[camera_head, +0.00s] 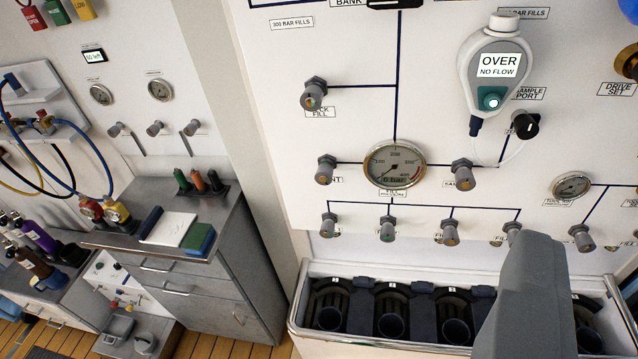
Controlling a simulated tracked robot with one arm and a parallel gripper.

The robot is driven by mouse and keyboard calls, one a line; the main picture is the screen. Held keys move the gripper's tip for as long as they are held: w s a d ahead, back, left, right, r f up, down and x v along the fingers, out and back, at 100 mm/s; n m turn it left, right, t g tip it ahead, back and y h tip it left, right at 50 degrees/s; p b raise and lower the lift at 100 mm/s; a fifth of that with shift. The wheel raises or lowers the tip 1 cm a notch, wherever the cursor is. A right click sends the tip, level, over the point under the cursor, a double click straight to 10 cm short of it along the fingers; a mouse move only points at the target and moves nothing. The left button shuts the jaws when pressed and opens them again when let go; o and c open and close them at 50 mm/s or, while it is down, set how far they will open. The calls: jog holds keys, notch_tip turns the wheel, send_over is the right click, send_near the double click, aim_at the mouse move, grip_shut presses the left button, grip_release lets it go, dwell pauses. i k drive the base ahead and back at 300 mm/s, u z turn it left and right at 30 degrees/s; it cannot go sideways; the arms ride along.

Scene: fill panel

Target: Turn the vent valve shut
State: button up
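The vent valve (325,169) is a grey knob on the white panel, left of the round fill pressure gauge (394,164). Its label is partly covered by the knob, and only the end "NT" shows. The gauge's small display seems to read 0 bar. My gripper (533,295) shows as one large grey part at the lower right, in front of the panel and the cylinder trough. It is well to the right of and below the vent valve and not touching it. Its fingertips cannot be made out, nor whether it holds anything.
Similar knobs surround the vent valve: one above (314,94), one right of the gauge (462,174), and a row of fill valves (388,229) below. A handheld meter (494,70) reads "OVER NO FLOW". A trough (385,347) stands below; a metal cabinet (213,285) is left.

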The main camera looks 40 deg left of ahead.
aim_at(324, 174)
jog(key=z, duration=0.05)
jog(key=k, duration=1.5)
jog(key=z, duration=0.4)
jog(key=i, duration=1)
jog(key=u, duration=0.1)
